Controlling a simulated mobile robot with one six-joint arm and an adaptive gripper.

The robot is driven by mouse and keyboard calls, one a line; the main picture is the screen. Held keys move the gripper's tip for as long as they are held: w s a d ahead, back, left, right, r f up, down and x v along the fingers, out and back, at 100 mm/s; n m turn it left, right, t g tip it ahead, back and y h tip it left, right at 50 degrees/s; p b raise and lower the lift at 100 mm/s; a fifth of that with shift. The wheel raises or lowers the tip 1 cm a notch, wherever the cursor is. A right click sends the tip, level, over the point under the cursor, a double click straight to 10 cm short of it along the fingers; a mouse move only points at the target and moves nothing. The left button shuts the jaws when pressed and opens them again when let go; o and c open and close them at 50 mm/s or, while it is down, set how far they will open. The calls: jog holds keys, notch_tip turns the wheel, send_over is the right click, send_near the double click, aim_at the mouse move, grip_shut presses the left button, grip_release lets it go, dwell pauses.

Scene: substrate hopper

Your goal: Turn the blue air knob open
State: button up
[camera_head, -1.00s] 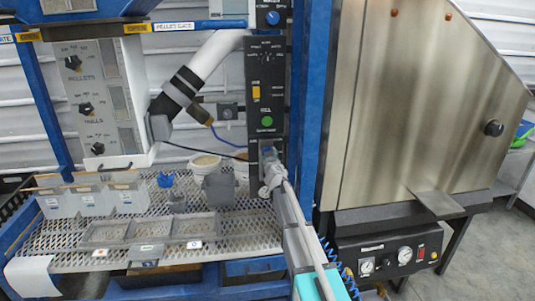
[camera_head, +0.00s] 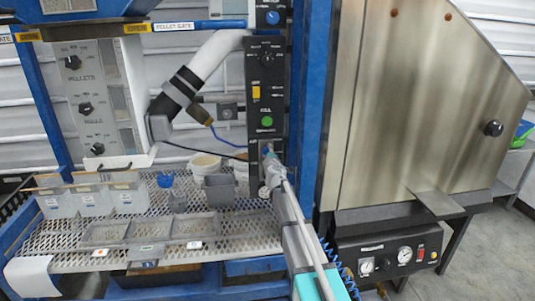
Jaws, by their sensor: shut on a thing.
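A tall black control panel (camera_head: 258,90) stands on the blue frame, with a dial, a yellow switch and a green button. My gripper (camera_head: 268,157) is at the lower end of this panel, reaching up from the bottom right. A small patch of blue, the blue air knob (camera_head: 267,150), shows at its fingertips. The gripper is shut on it; the fingers hide most of the knob, and its turn angle cannot be read. Another blue knob (camera_head: 272,17) sits on a box at the top, apart from my gripper.
A mesh shelf (camera_head: 60,238) left of my arm bears white bins (camera_head: 88,200), grey trays (camera_head: 150,229), a grey cup (camera_head: 219,190) and a white tub (camera_head: 203,162). A blue post (camera_head: 312,90) and a large steel cabinet (camera_head: 430,110) stand close on the right.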

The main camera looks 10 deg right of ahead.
jog(key=shift+w+d+n, duration=0.1)
jog(key=shift+n, duration=1)
jog(key=o, duration=1.1)
jog(key=shift+o, duration=0.2)
